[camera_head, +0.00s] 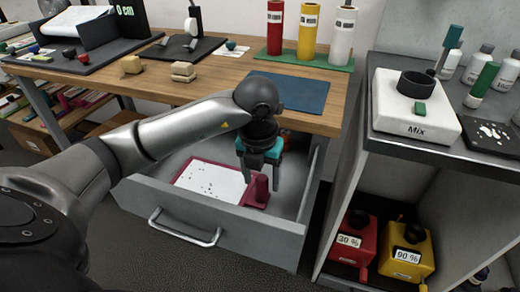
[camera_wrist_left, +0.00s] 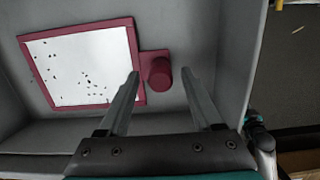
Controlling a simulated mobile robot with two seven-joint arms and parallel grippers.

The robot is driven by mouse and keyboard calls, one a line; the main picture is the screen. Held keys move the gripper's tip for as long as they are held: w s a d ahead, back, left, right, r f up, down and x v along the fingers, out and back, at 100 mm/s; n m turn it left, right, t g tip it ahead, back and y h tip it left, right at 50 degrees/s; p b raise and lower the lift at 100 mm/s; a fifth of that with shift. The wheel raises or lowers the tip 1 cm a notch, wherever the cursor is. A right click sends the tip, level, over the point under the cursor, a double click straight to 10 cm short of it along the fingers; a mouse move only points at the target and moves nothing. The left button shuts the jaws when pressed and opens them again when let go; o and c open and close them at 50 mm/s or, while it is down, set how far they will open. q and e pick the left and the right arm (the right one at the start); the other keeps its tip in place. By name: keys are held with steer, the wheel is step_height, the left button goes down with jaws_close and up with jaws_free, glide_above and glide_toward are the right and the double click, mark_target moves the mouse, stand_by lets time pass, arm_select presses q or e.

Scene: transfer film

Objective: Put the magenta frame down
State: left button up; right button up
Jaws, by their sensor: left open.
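The magenta frame (camera_head: 182,183) lies flat inside the open grey drawer (camera_head: 265,232). Its white sheet has several dark specks, and a magenta knob (camera_head: 262,188) stands at its right side. The left wrist view shows the frame (camera_wrist_left: 139,62) and the knob (camera_wrist_left: 161,75) from above. My left gripper (camera_head: 260,182) reaches down into the drawer over the knob. Its fingers (camera_wrist_left: 165,85) are open, with the knob between or just beyond them; contact cannot be told. My right gripper is in neither view.
The wooden table (camera_head: 225,72) stands over the drawer, with a blue mat (camera_head: 290,92) near its front edge. A cabinet with a Mix device (camera_head: 415,118) stands at right.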

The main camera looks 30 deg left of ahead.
arm_select(q)
steer(key=r+p, duration=0.1)
steer(key=r, duration=0.4)
steer(key=r+p, duration=0.1)
steer(key=r, duration=0.2)
steer(key=shift+s+d+p, duration=0.15)
steer(key=shift+s+p, duration=0.2)
steer(key=shift+s, duration=0.05)
steer(key=shift+s+r+p, duration=0.2)
steer(key=shift+r+p, duration=0.1)
steer(key=shift+r, duration=0.8)
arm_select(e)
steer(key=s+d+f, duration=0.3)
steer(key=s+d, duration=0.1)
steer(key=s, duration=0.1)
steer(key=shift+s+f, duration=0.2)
